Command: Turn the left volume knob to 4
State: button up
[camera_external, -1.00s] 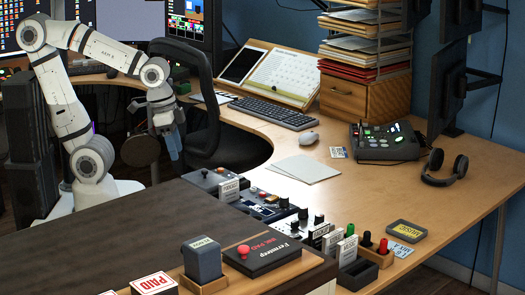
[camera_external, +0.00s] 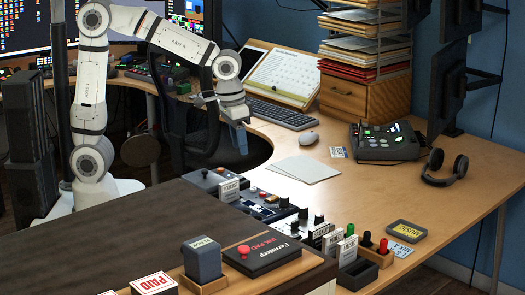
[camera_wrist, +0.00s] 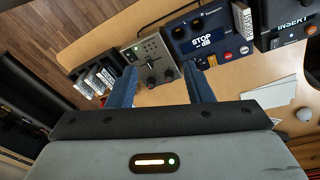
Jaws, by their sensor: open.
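Knob labels and settings are too small to read, so I cannot tell which is the left volume knob.
Another dark box marked "INSERT" (camera_wrist: 290,22) and white label cards (camera_wrist: 100,78) flank these. In the external view, a red-button box (camera_external: 262,254), headphones (camera_external: 446,168), a mouse (camera_external: 308,138) and a keyboard (camera_external: 272,113) stand around. The right desk surface is mostly clear.

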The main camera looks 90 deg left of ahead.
jog(key=w+a+f+n, duration=0.1)
jog(key=w+f+n, duration=0.25)
jog(key=w, duration=0.75)
jog(key=n+g, duration=0.1)
jog(key=n, duration=0.2)
send_over(320, 215)
notch_tip(320, 215, down, 11)
jog(key=shift+s+r, duration=0.15)
jog(key=shift+f+p, duration=0.5)
jog(key=shift+f, duration=3.45)
jog(key=shift+c, duration=0.6)
jog(key=c, duration=0.9)
